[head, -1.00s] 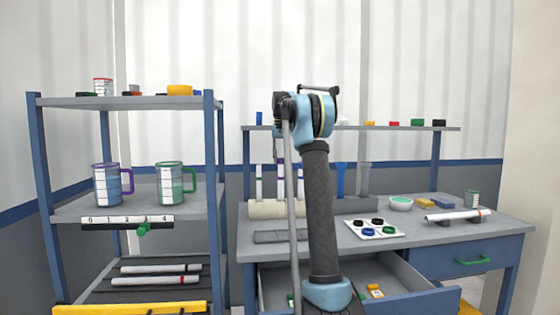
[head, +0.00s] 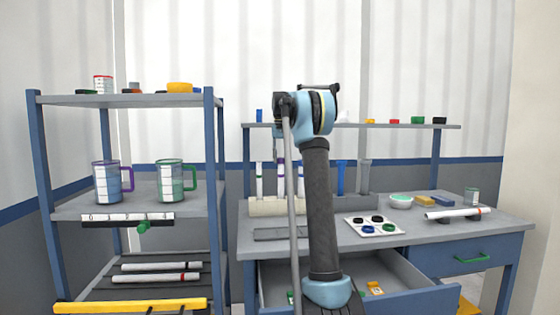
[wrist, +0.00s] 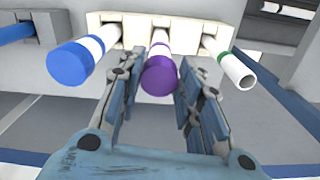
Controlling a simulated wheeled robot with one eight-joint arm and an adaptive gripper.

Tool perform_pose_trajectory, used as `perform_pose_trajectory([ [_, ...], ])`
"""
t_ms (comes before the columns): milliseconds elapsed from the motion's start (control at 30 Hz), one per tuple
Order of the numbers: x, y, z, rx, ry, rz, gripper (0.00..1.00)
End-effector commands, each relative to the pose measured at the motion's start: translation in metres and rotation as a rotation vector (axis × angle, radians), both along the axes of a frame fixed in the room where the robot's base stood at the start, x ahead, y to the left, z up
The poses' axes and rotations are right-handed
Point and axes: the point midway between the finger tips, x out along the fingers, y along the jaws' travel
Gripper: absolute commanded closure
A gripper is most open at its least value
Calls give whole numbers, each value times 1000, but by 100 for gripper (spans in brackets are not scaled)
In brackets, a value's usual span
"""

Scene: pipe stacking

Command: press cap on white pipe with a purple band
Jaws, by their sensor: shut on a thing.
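The white pipe with a purple band (wrist: 160,39) stands in the middle slot of the cream rack (wrist: 115,18) in the wrist view. A purple cap (wrist: 160,77) sits at its open end, in line with the pipe. Whether it is fully seated I cannot tell. My gripper (wrist: 158,92) has its two fingers on either side of the purple cap and is shut on it. In the head view the purple-banded pipe (head: 281,176) shows left of my arm, and my fingers are hidden.
A blue-capped pipe (wrist: 72,63) and an open green-banded pipe (wrist: 236,74) flank the purple one closely. A grey rack with a blue pipe (head: 340,178) stands to the right. A tray of caps (head: 374,226) lies on the desk, above an open drawer (head: 415,297).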

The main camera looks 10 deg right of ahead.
Motion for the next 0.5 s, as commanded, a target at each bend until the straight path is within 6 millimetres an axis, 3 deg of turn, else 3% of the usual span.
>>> perform_pose_trajectory([
  [500, 0, 0, -8, 0, 0, 0, 79],
])
